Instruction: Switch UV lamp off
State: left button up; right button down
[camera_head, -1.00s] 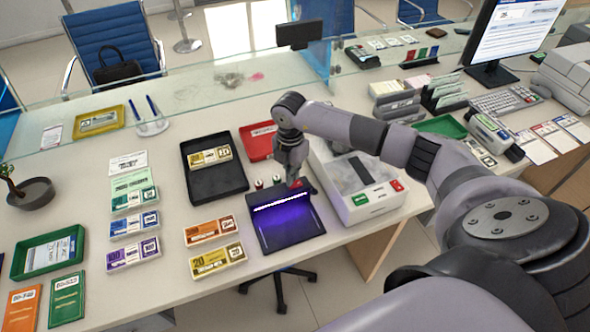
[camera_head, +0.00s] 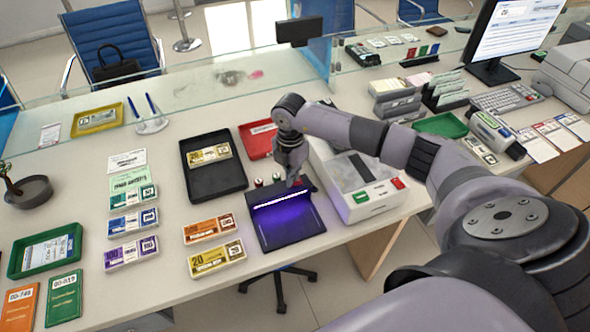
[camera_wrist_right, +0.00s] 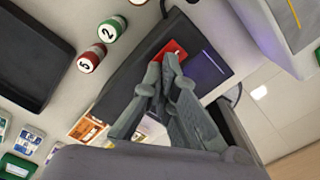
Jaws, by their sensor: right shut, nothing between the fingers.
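The UV lamp (camera_head: 283,226) is a black unit on the counter with a bright white tube. It casts a purple glow, so it is lit. A red switch (camera_wrist_right: 172,50) sits on its top edge in the right wrist view. My right gripper (camera_head: 294,180) is over the lamp's upper right corner, pointing down. In the wrist view its shut, empty fingers (camera_wrist_right: 160,68) are at the red switch and cover part of it. I cannot tell whether they touch it. My left gripper is not in view.
A white counting machine (camera_head: 362,205) stands close on the right of the lamp. Two small stamps, one red (camera_wrist_right: 92,58) and one green (camera_wrist_right: 111,29), stand behind it. A black tray (camera_head: 214,180), a red tray (camera_head: 250,150) and banknote bundles (camera_head: 208,229) lie to the left.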

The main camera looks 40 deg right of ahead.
jog(key=shift+s+f+b, duration=0.1)
jog(key=shift+f+b, duration=0.2)
jog(key=shift+f, duration=0.15)
jog(key=shift+r, duration=0.1)
jog(key=shift+r+p, duration=2.75)
jog(key=shift+r, duration=0.75)
jog(key=shift+f, duration=0.1)
